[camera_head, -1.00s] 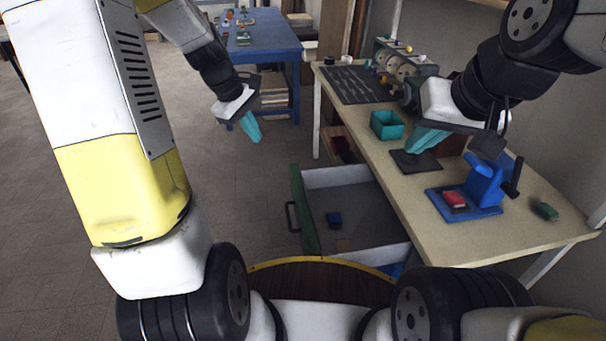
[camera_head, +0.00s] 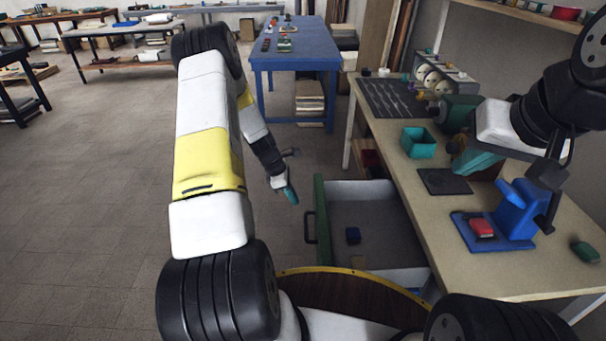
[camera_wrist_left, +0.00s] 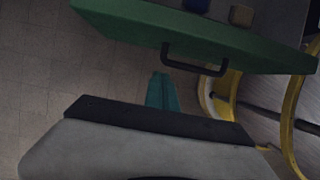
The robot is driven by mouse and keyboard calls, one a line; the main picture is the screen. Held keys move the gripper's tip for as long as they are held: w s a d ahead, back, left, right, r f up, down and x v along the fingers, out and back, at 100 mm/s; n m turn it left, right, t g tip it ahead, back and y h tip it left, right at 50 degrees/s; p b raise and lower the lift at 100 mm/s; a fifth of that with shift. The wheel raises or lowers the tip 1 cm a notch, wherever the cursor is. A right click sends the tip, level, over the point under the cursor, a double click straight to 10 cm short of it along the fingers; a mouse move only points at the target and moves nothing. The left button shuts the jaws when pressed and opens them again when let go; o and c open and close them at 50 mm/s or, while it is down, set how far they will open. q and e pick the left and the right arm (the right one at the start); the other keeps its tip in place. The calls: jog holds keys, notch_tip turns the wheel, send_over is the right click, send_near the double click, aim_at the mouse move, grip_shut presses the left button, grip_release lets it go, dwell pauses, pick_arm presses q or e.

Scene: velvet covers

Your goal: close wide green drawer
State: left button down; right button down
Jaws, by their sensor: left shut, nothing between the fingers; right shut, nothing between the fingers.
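The wide green drawer (camera_head: 321,222) is pulled out from under the workbench, its green front facing left with a dark handle (camera_head: 309,227). A blue block (camera_head: 353,235) and a small tan block (camera_head: 358,262) lie inside it. My left gripper (camera_head: 290,195) is shut and empty, in the air near the far-left corner of the drawer front. In the left wrist view its teal fingers (camera_wrist_left: 162,92) are together, and the green front (camera_wrist_left: 200,35) and handle (camera_wrist_left: 195,60) appear beyond them, apart from the fingers. My right gripper (camera_head: 462,165) is shut and empty above the workbench.
The workbench (camera_head: 450,240) holds a teal bin (camera_head: 418,142), a dark mat (camera_head: 444,181), a blue vise-like fixture (camera_head: 515,208) and a red block (camera_head: 482,227). A blue table (camera_head: 290,60) stands behind. The floor left of the drawer is clear.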

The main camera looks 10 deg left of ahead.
pick_arm(q)
jog(key=shift+w+d+f, duration=0.25)
jog(key=shift+d+f, duration=0.35)
jog(key=shift+d, duration=0.25)
jog(key=shift+w+d+f, duration=0.25)
jog(key=shift+d+f, duration=0.4)
jog(key=shift+d, duration=0.25)
jog(key=shift+w+d+f, duration=0.25)
jog(key=shift+d+f, duration=0.35)
jog(key=shift+d, duration=0.25)
jog(key=shift+d, duration=0.15)
jog(key=w+d, duration=0.4)
jog(key=d, duration=1)
jog(key=w+d, duration=0.4)
jog(key=d, duration=1)
